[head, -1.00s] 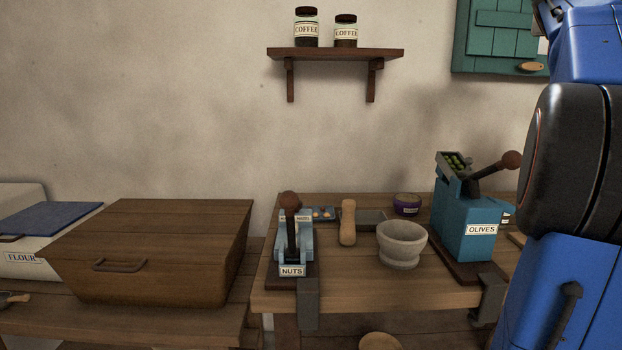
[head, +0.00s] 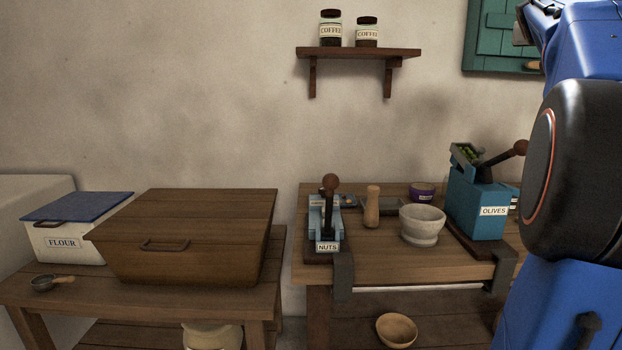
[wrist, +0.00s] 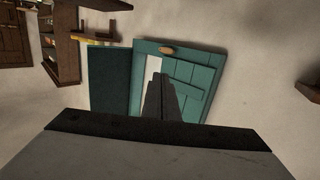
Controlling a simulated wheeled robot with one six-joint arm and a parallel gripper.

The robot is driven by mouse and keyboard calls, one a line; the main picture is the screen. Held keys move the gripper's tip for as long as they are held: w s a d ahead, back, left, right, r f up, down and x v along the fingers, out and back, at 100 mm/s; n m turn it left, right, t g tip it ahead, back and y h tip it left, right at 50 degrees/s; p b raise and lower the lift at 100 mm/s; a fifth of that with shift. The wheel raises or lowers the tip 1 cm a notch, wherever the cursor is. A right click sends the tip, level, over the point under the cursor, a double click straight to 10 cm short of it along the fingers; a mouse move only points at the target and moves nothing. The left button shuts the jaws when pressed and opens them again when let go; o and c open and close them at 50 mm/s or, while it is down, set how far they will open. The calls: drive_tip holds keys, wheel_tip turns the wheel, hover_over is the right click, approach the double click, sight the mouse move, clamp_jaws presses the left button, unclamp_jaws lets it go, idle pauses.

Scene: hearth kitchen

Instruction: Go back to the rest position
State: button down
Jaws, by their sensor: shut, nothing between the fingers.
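My gripper (wrist: 161,98) shows in the wrist view as dark fingers close together, shut with nothing between them. It is raised in front of the teal wall cupboard (wrist: 205,65), with air around it and no touch that I can see. In the head view my blue arm fills the right edge, and its upper end reaches the top right near the teal cupboard (head: 492,40). The fingers themselves are not clear in the head view.
A workbench (head: 400,265) carries a nuts press (head: 326,225), a mortar (head: 422,225), a wooden pestle (head: 372,207) and an olives press (head: 478,205). A wooden chest (head: 190,240) and flour bin (head: 75,235) stand left. A shelf (head: 360,53) holds two coffee jars.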

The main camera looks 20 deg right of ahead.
drive_tip(key=a+f+n+y, duration=0.6)
drive_tip(key=a+f+y, duration=0.3)
drive_tip(key=a+f, duration=2.1)
drive_tip(key=s+a+f+n+g+y, duration=0.2)
drive_tip(key=s+a+f, duration=0.7)
drive_tip(key=a+f, duration=0.2)
drive_tip(key=s+a+f+n+g+y, duration=0.2)
drive_tip(key=s+a+f, duration=0.8)
drive_tip(key=f, duration=0.6)
drive_tip(key=shift+s+a+f+n+y, duration=0.2)
drive_tip(key=shift+s+a+n+y, duration=0.1)
drive_tip(key=shift+a+n+y, duration=0.45)
drive_tip(key=shift+a, duration=0.15)
